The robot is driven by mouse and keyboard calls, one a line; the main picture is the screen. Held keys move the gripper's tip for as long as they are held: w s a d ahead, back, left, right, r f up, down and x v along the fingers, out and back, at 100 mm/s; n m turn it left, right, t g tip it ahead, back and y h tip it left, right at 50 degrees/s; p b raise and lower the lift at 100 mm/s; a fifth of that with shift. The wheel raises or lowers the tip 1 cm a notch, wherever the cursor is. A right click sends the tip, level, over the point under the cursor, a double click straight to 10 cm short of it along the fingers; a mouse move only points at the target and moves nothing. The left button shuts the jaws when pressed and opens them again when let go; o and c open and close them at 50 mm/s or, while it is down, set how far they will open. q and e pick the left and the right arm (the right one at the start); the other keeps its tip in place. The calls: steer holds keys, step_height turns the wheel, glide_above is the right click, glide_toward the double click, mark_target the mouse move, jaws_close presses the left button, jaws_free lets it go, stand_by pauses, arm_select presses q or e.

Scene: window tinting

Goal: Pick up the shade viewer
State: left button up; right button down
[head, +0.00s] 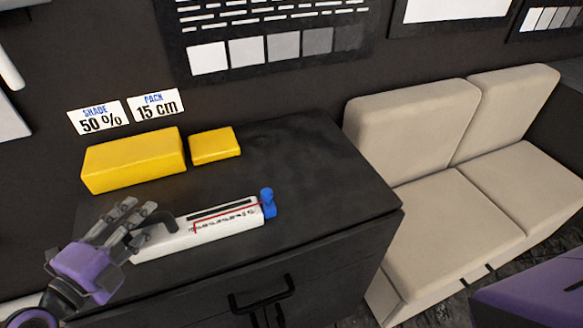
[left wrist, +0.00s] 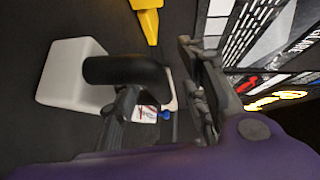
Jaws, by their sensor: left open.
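The shade viewer (head: 225,222) is a long white body with a dark slot, a red line, a printed scale and a blue knob at its right end. It lies on the dark cabinet top. My left gripper (head: 143,220) is open at its left end, its fingers hiding part of that end. In the left wrist view, a white block (left wrist: 68,72) with a thick black handle (left wrist: 125,70) shows close to the open left gripper (left wrist: 160,75). I cannot tell whether the fingers touch the handle. My right gripper is not in view.
A large yellow block (head: 135,160) and a small yellow block (head: 215,145) stand behind the viewer. Cards (head: 97,117) reading 50 % and 15 cm are on the wall. The cabinet top (head: 320,180) is clear at right. A beige sofa (head: 440,210) stands beyond.

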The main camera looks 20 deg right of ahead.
arm_select(q)
jaws_close()
steer(key=shift+f, duration=0.1)
stand_by(0.6)
